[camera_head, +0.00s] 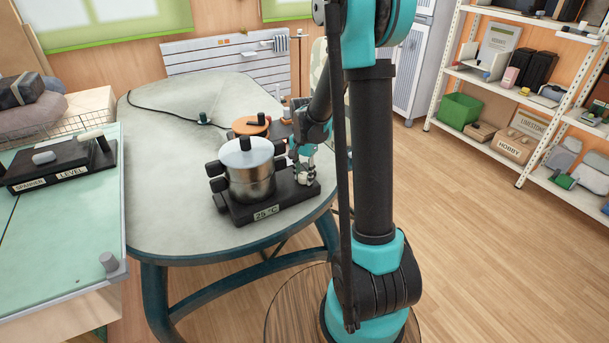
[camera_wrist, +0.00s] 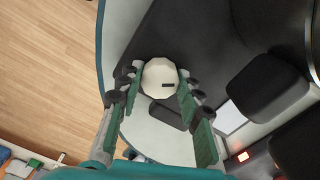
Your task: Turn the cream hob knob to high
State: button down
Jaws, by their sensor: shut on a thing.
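The cream hob knob (camera_wrist: 160,72) is round with a short dark mark on its face, pointing right in the wrist view. My gripper (camera_wrist: 160,80) has its green fingers closed on both sides of the knob. In the head view my gripper (camera_head: 303,172) is at the right end of the black hob (camera_head: 284,205), where the fingers largely hide the knob. The hob has a "25 °C" label on its front and a steel pot (camera_head: 250,182) on top. A small lit red-orange spot (camera_wrist: 243,156) shows in the wrist view.
The hob stands on a grey table (camera_head: 165,180) near its right edge. An orange-topped item (camera_head: 251,125) and a dark cable are behind the pot. A black box labelled "LEVEL" (camera_head: 65,165) is on the left bench. The table's left part is clear.

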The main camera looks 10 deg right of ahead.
jog(key=m, duration=0.7)
jog(key=c, duration=1.2)
grip_release()
jog(key=shift+f, duration=0.1)
jog(key=n, duration=0.5)
jog(key=shift+n, duration=0.4)
jog(key=n, duration=0.6)
